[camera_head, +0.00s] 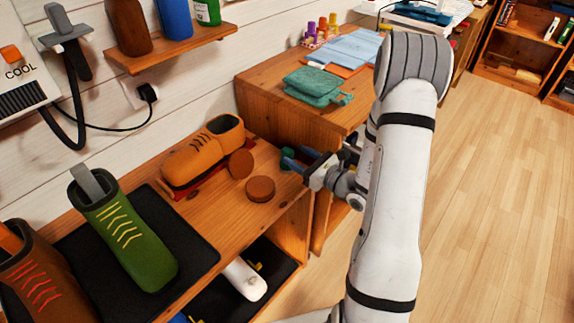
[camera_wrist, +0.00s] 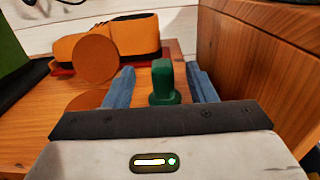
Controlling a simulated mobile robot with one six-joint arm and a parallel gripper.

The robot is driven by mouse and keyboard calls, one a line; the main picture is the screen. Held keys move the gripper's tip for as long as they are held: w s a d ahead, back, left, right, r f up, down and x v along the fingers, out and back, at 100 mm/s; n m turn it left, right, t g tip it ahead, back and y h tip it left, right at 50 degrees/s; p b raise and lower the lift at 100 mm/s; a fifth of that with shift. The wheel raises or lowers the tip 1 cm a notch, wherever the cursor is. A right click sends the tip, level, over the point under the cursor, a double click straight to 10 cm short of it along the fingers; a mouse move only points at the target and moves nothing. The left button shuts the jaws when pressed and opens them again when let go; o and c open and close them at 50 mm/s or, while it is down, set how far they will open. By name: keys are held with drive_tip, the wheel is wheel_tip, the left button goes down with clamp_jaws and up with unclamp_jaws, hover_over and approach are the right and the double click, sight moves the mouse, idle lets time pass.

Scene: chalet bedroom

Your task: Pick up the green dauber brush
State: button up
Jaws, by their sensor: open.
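The green dauber brush (camera_wrist: 163,82) stands upright on the wooden shelf top in the wrist view, with a narrow top and a wider base. My gripper (camera_wrist: 162,84) is open, with one blue finger on each side of the brush. Gaps show between the brush and both fingers. The wrist body hides the front edge of the shelf below it. In the head view my gripper (camera_head: 291,160) is at the right end of the shelf, and only a small green part of the brush (camera_head: 287,152) shows there.
An orange shoe (camera_head: 205,150) and two round brown-orange discs (camera_head: 261,189) lie left of my gripper. A taller wooden cabinet (camera_head: 262,105) stands close on the right, bearing folded green cloths (camera_head: 316,85). A dark mat (camera_head: 180,225) with a green shoe (camera_head: 130,235) lies further left.

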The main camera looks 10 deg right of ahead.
sight(283, 148)
drive_tip(key=x, duration=0.6)
drive_tip(key=shift+w+a+f, duration=0.1)
drive_tip(key=shift+w+f, duration=0.05)
drive_tip(key=shift+c, duration=0.2)
drive_tip(key=c, duration=1)
